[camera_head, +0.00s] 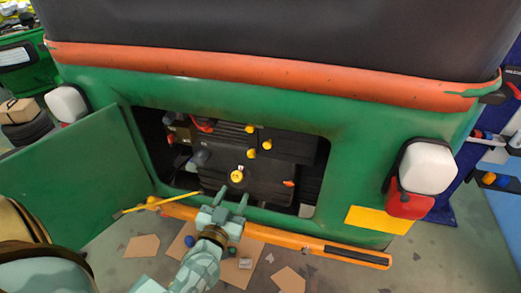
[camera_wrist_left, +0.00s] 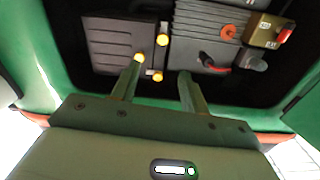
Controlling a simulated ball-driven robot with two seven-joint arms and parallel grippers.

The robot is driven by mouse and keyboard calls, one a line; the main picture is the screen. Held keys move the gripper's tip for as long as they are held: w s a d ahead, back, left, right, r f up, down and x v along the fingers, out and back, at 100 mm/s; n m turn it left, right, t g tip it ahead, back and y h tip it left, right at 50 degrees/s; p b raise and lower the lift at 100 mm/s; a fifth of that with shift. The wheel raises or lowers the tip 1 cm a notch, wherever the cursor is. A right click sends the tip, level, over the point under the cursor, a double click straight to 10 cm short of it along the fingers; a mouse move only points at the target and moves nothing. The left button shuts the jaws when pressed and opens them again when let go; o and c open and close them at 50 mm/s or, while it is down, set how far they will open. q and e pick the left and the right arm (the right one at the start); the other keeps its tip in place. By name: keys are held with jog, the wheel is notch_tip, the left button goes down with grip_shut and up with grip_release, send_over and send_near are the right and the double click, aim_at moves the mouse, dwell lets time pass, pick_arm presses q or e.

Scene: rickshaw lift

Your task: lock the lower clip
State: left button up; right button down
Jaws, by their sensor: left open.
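In the head view, several small yellow knobs show in the dark open bay. The lowest of a close group of them (camera_head: 252,153) may be the lower clip; it also seems to show in the wrist view (camera_wrist_left: 162,40). A yellow ring-shaped part (camera_head: 237,175) sits below that group on the black finned unit (camera_head: 270,185). My left gripper (camera_head: 233,193) is open and empty in front of the bay, just below the ring. In the wrist view, its fingers (camera_wrist_left: 161,74) reach toward the units, apart from each other. I cannot tell whether any clip is locked. My right gripper is out of view.
The green hatch door (camera_head: 80,170) stands open at the left of the bay. A thin yellow rod (camera_head: 160,203) crosses near the bay's lower left. An orange bar (camera_head: 300,241) runs low along the front. Cardboard scraps (camera_head: 142,246) lie on the floor.

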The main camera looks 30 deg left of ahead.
pick_arm(q)
jog(key=m, duration=0.1)
send_near(250, 155)
jog(key=x, duration=0.9)
jog(key=shift+w+f, duration=0.1)
jog(key=shift+w, duration=0.05)
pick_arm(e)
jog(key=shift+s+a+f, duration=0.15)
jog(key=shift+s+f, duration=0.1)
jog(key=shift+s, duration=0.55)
pick_arm(q)
grip_shut()
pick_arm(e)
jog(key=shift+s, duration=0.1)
